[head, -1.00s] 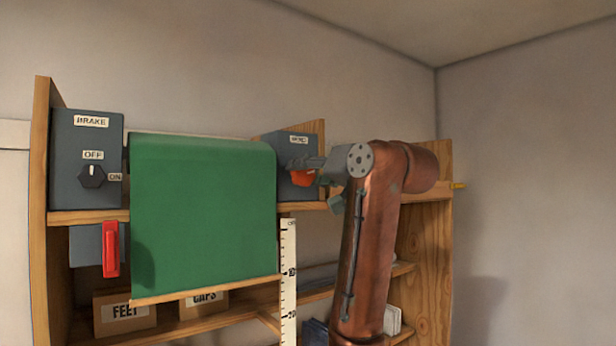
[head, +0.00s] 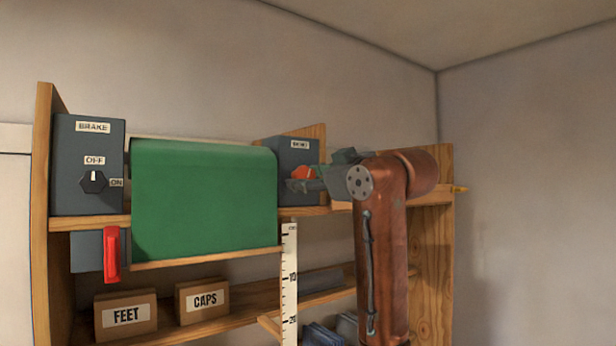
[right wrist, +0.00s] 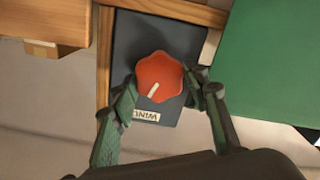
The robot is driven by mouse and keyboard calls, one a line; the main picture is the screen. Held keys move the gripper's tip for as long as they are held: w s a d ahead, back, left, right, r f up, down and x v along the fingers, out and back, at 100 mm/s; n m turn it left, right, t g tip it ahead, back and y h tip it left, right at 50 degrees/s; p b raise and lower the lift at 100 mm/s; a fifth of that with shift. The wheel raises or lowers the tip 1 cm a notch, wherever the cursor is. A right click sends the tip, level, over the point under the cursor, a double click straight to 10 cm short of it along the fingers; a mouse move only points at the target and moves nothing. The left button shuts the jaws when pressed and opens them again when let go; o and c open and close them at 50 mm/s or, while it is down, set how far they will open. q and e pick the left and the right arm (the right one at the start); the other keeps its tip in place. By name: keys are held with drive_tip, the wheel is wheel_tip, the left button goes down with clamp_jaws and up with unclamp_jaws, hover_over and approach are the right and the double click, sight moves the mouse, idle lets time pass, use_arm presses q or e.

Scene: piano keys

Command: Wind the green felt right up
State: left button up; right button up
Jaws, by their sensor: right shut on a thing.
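The green felt (head: 204,200) hangs from its roller on the shelf, with a wooden bar (head: 205,258) along its lower edge. The bar hangs a little above the 10 mark of the white scale (head: 289,275). The orange-red wind knob (head: 303,173) sits on a dark box (head: 292,150) right of the felt. My right gripper (right wrist: 166,95) is shut on the knob (right wrist: 160,77), a finger on either side. The brake box (head: 90,150) is at the left, its black knob (head: 93,181) with its mark pointing up at OFF. My left gripper is not in view.
A red handle (head: 111,253) hangs below the brake box. Boxes marked FEET (head: 126,315) and CAPS (head: 204,299) stand on the lower shelf below the felt. The shelf's right side panel (head: 432,240) is behind my right arm.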

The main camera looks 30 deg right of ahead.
drive_tip(key=shift+f+n+p, duration=0.15)
drive_tip(key=shift+n+p, duration=0.3)
drive_tip(key=shift+n, duration=1.55)
drive_tip(key=o, duration=1.2)
drive_tip(key=shift+c, duration=0.2)
drive_tip(key=shift+s, duration=0.2)
drive_tip(key=s+d, duration=0.1)
drive_tip(key=s, duration=1)
drive_tip(key=shift+s, duration=0.3)
